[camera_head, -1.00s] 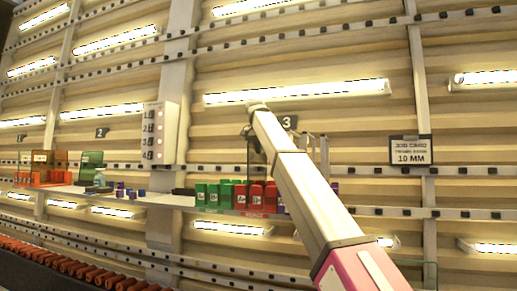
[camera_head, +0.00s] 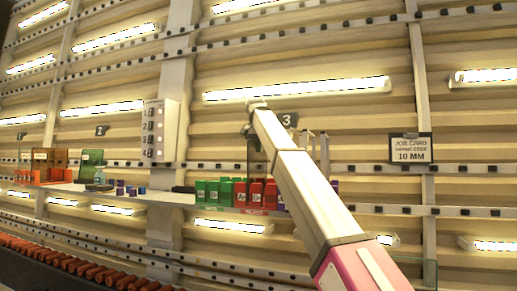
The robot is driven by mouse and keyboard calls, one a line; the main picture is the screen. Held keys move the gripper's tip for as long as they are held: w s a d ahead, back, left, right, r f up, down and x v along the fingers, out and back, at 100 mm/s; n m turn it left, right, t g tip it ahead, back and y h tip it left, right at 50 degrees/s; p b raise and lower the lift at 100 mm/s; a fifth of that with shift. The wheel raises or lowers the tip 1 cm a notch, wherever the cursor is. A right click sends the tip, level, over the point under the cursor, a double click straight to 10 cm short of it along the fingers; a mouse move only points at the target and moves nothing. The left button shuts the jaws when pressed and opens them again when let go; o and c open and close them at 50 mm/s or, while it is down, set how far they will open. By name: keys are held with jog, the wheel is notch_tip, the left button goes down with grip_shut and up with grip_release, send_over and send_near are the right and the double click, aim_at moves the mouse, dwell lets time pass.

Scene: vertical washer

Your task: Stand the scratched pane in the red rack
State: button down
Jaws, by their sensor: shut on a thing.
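A red-orange rack (camera_head: 52,173) stands at the far left end of the shelf, with a see-through pane or panel upright at it. My gripper (camera_head: 252,133) is small and dark, below the far end of my arm and partly hidden by it. It is shut on a dark, see-through pane (camera_head: 256,160), which hangs upright just above or behind the red blocks. No scratch can be made out at this size. The rack is far to the left of my gripper.
A green rack or panel (camera_head: 91,165) stands right of the red rack. Small purple and blue pieces, green blocks (camera_head: 213,193) and red blocks (camera_head: 256,195) line the shelf (camera_head: 165,197). A white numbered panel (camera_head: 158,130) stands behind. Orange rollers (camera_head: 60,258) run below left.

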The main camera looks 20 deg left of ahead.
jog(key=shift+f, duration=0.6)
dwell(0.8)
jog(key=c, duration=1.2)
grip_release()
jog(key=shift+f, duration=0.1)
